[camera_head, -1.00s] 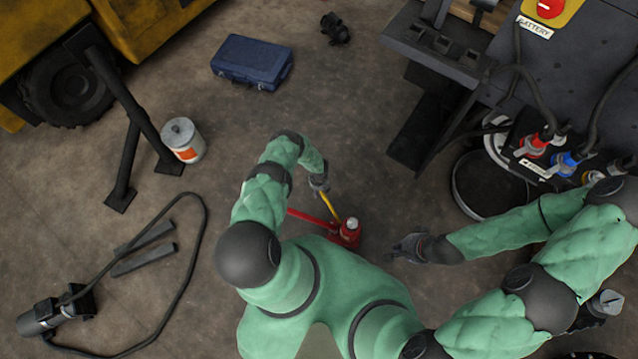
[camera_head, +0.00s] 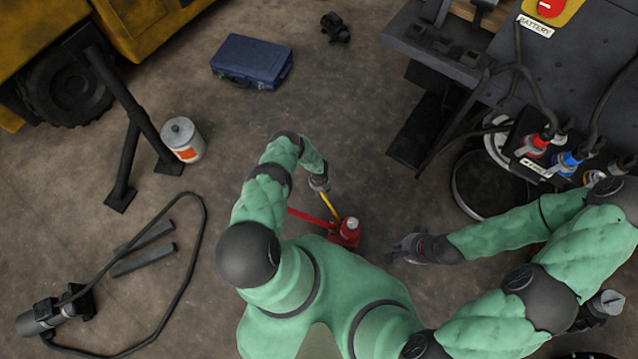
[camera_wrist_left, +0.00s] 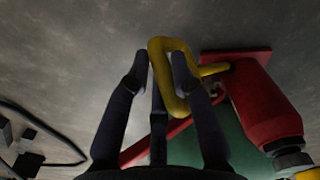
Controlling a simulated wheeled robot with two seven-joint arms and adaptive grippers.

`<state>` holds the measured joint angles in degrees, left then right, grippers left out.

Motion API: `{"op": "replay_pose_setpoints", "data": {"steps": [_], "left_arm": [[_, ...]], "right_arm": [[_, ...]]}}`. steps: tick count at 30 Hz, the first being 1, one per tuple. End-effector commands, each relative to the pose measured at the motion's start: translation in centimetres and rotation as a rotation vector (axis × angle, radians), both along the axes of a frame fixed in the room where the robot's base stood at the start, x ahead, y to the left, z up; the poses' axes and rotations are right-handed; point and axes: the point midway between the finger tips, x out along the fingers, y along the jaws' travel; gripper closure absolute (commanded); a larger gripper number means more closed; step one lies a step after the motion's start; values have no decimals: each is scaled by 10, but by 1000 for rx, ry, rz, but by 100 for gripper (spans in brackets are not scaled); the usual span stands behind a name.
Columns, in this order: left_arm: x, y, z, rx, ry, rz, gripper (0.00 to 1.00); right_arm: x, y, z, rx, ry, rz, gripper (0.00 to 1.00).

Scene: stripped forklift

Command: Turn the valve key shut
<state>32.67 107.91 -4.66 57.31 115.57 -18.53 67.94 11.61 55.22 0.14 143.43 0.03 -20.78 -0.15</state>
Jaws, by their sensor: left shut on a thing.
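The yellow valve key (camera_head: 330,205) runs from my left gripper down to a red bottle jack (camera_head: 346,232). In the left wrist view the key ends in a yellow loop (camera_wrist_left: 163,58), and its shaft meets the red jack body (camera_wrist_left: 262,100). My left gripper (camera_head: 319,184) is shut on the loop; its dark fingers (camera_wrist_left: 160,72) stand on both sides of it. The far end of the key at the jack is partly hidden. My right gripper (camera_head: 405,248) is apart from the jack, to its right; its fingers look spread and empty.
A red bar (camera_head: 308,216) reaches left from the jack. The dark battery bench (camera_head: 560,80) stands at the right.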

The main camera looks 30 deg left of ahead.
Motion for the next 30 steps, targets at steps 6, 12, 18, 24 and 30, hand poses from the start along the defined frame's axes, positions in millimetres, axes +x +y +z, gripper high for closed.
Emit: {"op": "replay_pose_setpoints", "data": {"steps": [6, 12, 18, 24, 30], "left_arm": [[1, 1, 0, -1, -6, -4, 100], [1, 1, 0, -6, -18, -12, 100], [1, 1, 1, -20, -52, -43, 100], [0, 3, 2, -54, -138, -120, 100], [0, 4, 0, -106, -268, -236, 100]], "right_arm": [[0, 0, 1, 0, 0, 0, 100], [0, 0, 2, 0, 0, 0, 100], [0, 0, 6, 0, 0, 0, 100], [0, 0, 16, 0, 0, 0, 100], [0, 0, 23, 0, 0, 0, 100]]}}
